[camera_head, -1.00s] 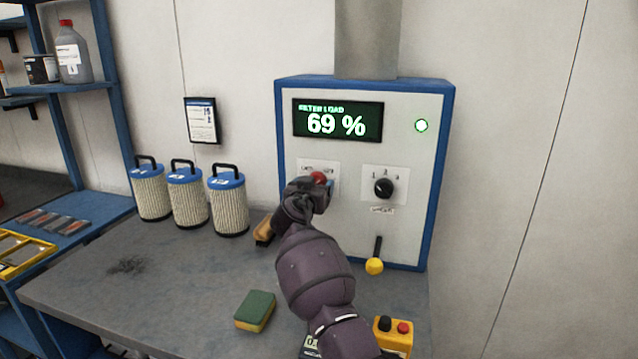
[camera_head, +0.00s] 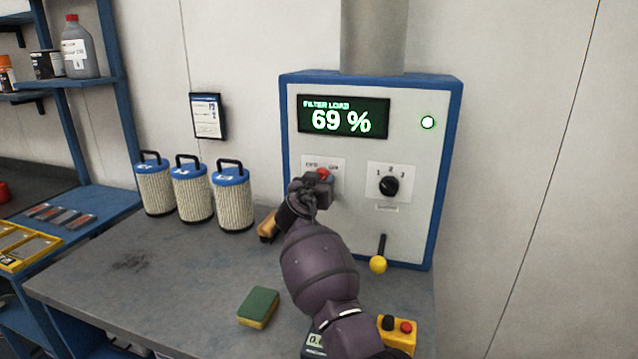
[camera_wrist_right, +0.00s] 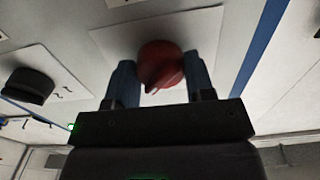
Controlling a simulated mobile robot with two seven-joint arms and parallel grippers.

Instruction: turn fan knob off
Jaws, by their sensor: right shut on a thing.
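A red knob (camera_head: 324,174) sits on a white label plate on the front of the grey and blue filter cabinet (camera_head: 441,160). My right gripper (camera_head: 318,186) is at this knob and hides part of it and its label. In the right wrist view the two fingers stand on either side of the red knob (camera_wrist_right: 160,63), shut on it. A black knob (camera_head: 390,187) marked 1, 2, 3 is to its right, apart from my gripper. My left gripper is not in view.
A yellow-tipped lever (camera_head: 378,264) is below the black knob. Several filter cartridges (camera_head: 193,195) stand at the back left. On the bench are a sponge (camera_head: 258,308), a brush (camera_head: 267,227) and a yellow button box (camera_head: 402,332). The bench's left part is mostly clear.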

